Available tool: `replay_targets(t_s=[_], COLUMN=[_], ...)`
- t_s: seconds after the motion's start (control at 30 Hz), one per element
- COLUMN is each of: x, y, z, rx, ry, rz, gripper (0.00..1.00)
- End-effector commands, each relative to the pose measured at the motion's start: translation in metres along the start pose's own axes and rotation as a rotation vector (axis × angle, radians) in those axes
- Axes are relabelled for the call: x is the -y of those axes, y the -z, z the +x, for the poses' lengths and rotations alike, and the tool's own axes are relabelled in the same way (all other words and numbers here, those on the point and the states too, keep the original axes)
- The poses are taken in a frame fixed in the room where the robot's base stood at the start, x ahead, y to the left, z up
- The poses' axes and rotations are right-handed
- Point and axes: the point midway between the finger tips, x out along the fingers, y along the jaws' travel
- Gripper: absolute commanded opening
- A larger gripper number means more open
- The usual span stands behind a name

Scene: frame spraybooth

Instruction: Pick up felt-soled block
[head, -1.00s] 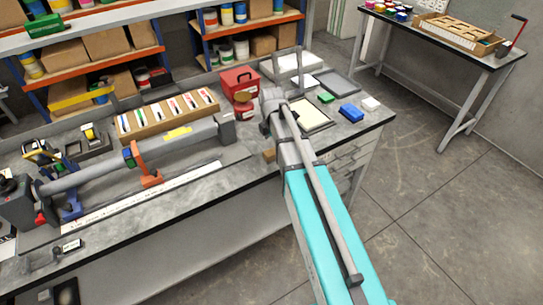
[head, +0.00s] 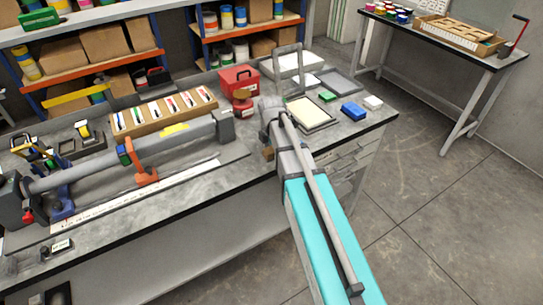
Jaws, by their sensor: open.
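I cannot tell for certain which piece is the felt-soled block. A small brown block (head: 267,153) sits near the workbench's front edge, just left of my arm and partly covered by it. A blue block (head: 352,111), a small green block (head: 328,95) and a white block (head: 373,102) lie at the bench's right end, apart from my arm. My arm reaches over the front edge of the bench, and its grey wrist is above the bench top near a cream pad in a dark-rimmed tray (head: 309,113). My gripper's fingers do not show; the wrist hides that area.
A long grey tube fixture (head: 90,172) with an orange clamp (head: 147,174) fills the bench's left half. A wooden marker tray (head: 165,111), a red box (head: 239,79) and a grey upright hoop (head: 287,47) stand behind. Floor on the right is clear.

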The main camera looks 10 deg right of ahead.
Motion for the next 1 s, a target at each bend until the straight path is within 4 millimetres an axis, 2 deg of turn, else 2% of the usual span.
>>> replay_targets(t_s=[0.5, 0.57, 1.0], x=[0.0001, 0.0001, 0.0001], y=[-0.0003, -0.0003, -0.0005], z=[-0.0003, -0.0003, -0.0003], rx=[0.000, 0.000, 0.000], ry=[0.000, 0.000, 0.000], rz=[0.000, 0.000, 0.001], gripper=[0.94, 0.85, 0.05])
